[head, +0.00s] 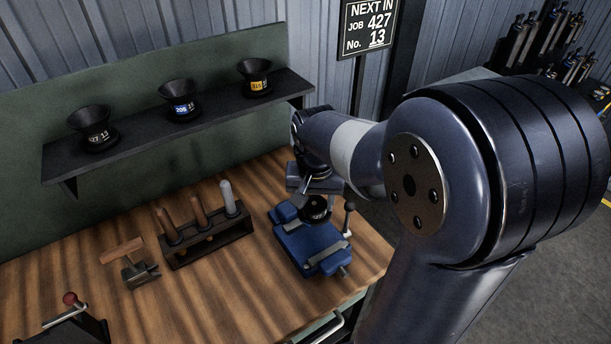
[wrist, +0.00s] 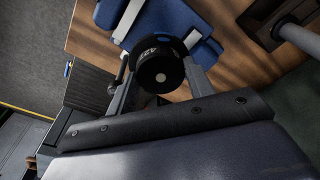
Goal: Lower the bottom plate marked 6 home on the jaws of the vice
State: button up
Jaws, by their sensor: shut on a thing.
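The blue vice (head: 312,250) stands near the right end of the wooden bench, and part of it shows at the top of the wrist view (wrist: 180,18). My gripper (head: 316,198) is over the vice, pointing down. It is shut on a dark round plate (head: 315,210). In the wrist view, the plate (wrist: 160,77) sits between the two grey fingers, with pale lettering and a blue patch near its far edge. I cannot read a 6 on it. The plate overlaps the vice jaws in view; whether it touches them cannot be told.
A rack (head: 207,240) of upright handled tools stands left of the vice, with a wooden-handled tool (head: 128,262) farther left. Three black flared pieces (head: 180,100) stand on the dark shelf (head: 190,130) behind. The bench (head: 190,302) is bare in front of the rack.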

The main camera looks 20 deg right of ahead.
jog(key=shift+w, duration=0.35)
jog(key=b, duration=0.7)
send_over(312, 237)
jog(key=shift+s+f, duration=0.15)
jog(key=shift+f, duration=4.25)
jog(key=shift+s, duration=0.15)
jog(key=shift+f+b, duration=0.4)
jog(key=shift+f, duration=0.2)
jog(key=o, duration=1.6)
jog(key=r, duration=0.3)
jog(key=s+r, duration=0.1)
jog(key=r, duration=0.6)
jog(key=shift+s+a+r, duration=0.15)
jog(key=shift+a+r, duration=0.15)
jog(key=shift+r, duration=0.1)
jog(key=shift+r, duration=0.1)
